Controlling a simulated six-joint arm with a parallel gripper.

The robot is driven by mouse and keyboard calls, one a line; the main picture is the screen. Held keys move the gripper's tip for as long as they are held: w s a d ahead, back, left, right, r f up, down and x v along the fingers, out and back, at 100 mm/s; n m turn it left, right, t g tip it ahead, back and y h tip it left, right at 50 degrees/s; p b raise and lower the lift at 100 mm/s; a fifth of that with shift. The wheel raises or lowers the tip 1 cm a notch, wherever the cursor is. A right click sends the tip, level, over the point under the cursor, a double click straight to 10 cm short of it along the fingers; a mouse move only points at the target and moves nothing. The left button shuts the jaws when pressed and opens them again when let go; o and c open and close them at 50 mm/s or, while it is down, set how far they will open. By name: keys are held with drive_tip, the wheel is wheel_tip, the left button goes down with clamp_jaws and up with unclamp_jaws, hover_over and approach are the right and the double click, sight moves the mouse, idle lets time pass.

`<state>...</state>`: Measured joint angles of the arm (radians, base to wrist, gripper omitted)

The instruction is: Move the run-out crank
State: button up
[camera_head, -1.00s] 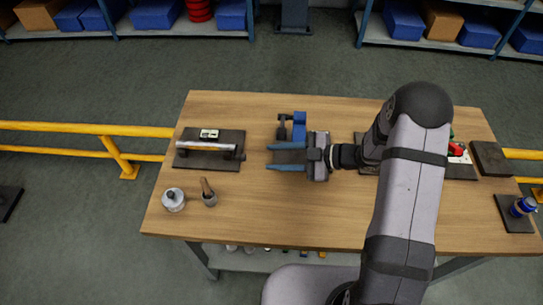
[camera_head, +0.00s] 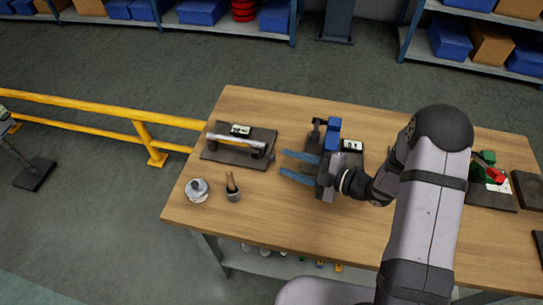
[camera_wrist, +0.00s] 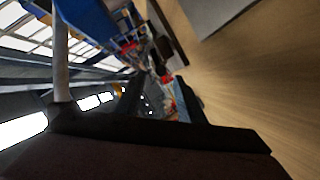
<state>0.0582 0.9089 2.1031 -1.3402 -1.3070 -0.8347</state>
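A silver shaft (camera_head: 236,141) rests on supports on a dark base plate (camera_head: 212,158) at the table's left, with a small display (camera_head: 240,130) behind it. A dark piece (camera_head: 259,152) sits at its right end; I cannot tell whether this is the run-out crank. My gripper (camera_head: 285,163) has two blue fingers spread apart, empty, pointing left. The fingertips appear just right of the shaft's base plate. In the head view the gripper partly covers a stand with a blue block (camera_head: 333,133). The wrist view is tilted and shows no clear crank.
A silver round pot (camera_head: 197,190) and a cup with a brush-like handle (camera_head: 232,188) stand at the table's front left. A second display (camera_head: 352,146) lies right of the blue block. Green and red parts (camera_head: 490,172) are at the right. Yellow railing (camera_head: 110,118) runs left.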

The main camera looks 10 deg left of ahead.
sight(271, 157)
drive_tip(key=shift+p+x, duration=1.15)
drive_tip(key=shift+x, duration=2.3)
